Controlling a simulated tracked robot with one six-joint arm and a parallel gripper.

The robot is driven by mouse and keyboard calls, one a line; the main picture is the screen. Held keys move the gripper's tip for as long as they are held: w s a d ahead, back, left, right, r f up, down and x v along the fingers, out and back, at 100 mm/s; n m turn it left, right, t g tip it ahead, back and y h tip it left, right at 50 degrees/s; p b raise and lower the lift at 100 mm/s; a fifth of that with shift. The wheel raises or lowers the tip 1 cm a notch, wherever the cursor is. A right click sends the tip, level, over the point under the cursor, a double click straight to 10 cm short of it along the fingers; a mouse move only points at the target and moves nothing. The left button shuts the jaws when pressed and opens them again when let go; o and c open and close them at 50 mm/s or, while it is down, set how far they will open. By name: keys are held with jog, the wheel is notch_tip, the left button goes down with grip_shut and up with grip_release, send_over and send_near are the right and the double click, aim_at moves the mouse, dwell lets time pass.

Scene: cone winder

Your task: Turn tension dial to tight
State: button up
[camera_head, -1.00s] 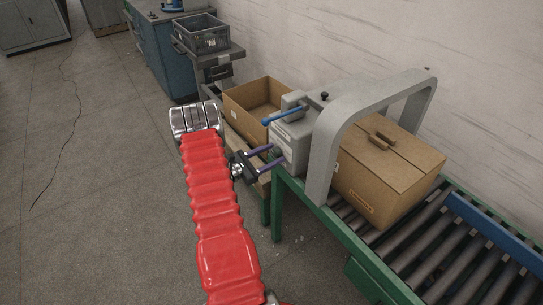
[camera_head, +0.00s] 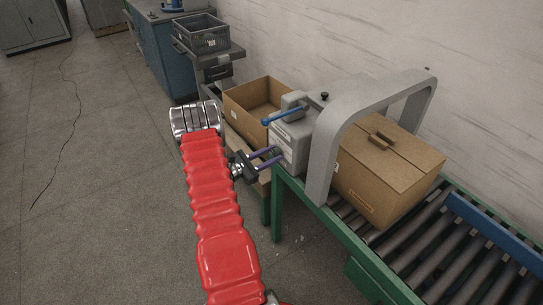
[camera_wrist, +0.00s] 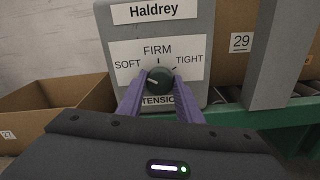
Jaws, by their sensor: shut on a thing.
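The tension dial (camera_wrist: 160,76) is a round dark green knob on a grey box labelled "Haldrey" (camera_wrist: 155,12). My gripper (camera_head: 279,152) has two purple fingers reaching to the face of the grey box (camera_head: 293,146) from the left. In the wrist view the fingers stand on either side of the dial, shut on it. The dial is hard to make out in the head view.
A blue-handled lever (camera_head: 280,116) sits on the box above my gripper. A grey arch (camera_head: 327,150) stands beside it, over a roller conveyor (camera_head: 428,262) with a closed carton (camera_head: 385,170). An open carton (camera_head: 240,103) is behind. The floor on the left is clear.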

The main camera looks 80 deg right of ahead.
jog(key=shift+m, duration=0.5)
jog(key=m, duration=0.4)
jog(key=shift+m, duration=0.3)
jog(key=m, duration=0.6)
jog(key=shift+s+f, duration=0.1)
jog(key=shift+f, duration=0.05)
jog(key=m, duration=0.6)
jog(key=shift+f+m, duration=0.1)
jog(key=shift+m, duration=0.2)
jog(key=m, duration=0.5)
jog(key=shift+f+m, duration=0.15)
jog(key=shift+m, duration=0.25)
jog(key=shift+a, duration=0.1)
jog(key=o, duration=1)
